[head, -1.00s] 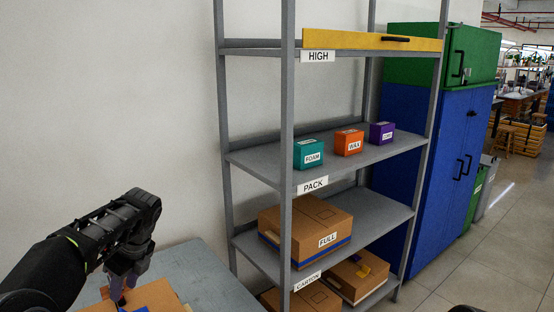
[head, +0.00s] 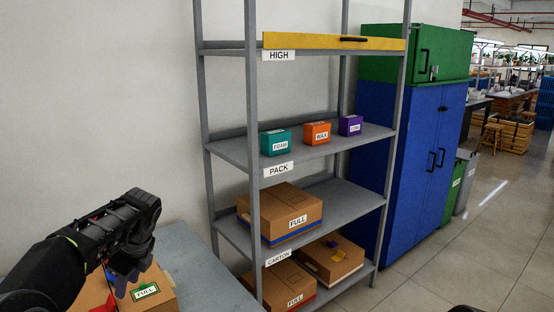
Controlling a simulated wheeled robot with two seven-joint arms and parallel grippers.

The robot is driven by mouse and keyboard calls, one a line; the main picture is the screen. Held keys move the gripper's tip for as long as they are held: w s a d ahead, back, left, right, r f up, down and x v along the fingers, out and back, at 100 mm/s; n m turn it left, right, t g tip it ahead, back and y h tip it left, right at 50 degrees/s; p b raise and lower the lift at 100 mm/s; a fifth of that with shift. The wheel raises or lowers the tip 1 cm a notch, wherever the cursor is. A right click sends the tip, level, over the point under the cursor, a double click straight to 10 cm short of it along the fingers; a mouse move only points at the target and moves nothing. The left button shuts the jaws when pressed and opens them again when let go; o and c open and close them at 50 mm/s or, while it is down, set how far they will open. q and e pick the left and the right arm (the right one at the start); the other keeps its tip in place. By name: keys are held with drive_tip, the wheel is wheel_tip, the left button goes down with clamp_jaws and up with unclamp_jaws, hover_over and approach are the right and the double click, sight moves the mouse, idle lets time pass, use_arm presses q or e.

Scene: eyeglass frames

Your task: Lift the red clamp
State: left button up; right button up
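My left gripper (head: 122,283) is low at the left in the head view, pointing down over a brown carton (head: 161,300) with a green-edged FULL label. A small red piece (head: 109,302) shows beside the fingers, at the carton's near side. It may be the red clamp, but it is too small and too covered to be sure. A blue part shows at the fingers. Whether the fingers are open or shut on something cannot be made out.
The carton is on a grey table (head: 205,268). Beside it stands a grey shelf rack with a FOAM box (head: 275,142), WAX box (head: 317,133), purple box (head: 350,125) and several cartons. A blue and green cabinet (head: 420,150) stands right of it. The floor at right is clear.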

use_arm(q)
drive_tip(key=w+d+f+n+t+h, duration=0.35)
drive_tip(key=w+d+f+n, duration=0.2)
drive_tip(key=d+f, duration=0.4)
drive_tip(key=s+d+f+n+h, duration=0.2)
drive_tip(key=s+d+f+n, duration=0.1)
drive_tip(key=d+f, duration=0.3)
drive_tip(key=s+d+f+n+h, duration=0.25)
drive_tip(key=d+f+n, duration=0.2)
drive_tip(key=f, duration=0.25)
drive_tip(key=s+d+f+n+g, duration=0.1)
drive_tip(key=s+d+f+n, duration=0.2)
drive_tip(key=s+f, duration=0.4)
drive_tip(key=s+d+f+n, duration=0.4)
drive_tip(key=s+f, duration=0.1)
drive_tip(key=s, duration=0.3)
drive_tip(key=s+f+n+g, duration=0.1)
drive_tip(key=s+f, duration=0.1)
drive_tip(key=s, duration=0.7)
drive_tip(key=s+d+f+n+g+b, duration=0.1)
drive_tip(key=s+f+g, duration=0.1)
drive_tip(key=s, duration=0.8)
drive_tip(key=shift+x, duration=0.8)
drive_tip(key=shift+s+g, duration=0.1)
drive_tip(key=shift+g, duration=0.15)
drive_tip(key=shift+c, duration=0.6)
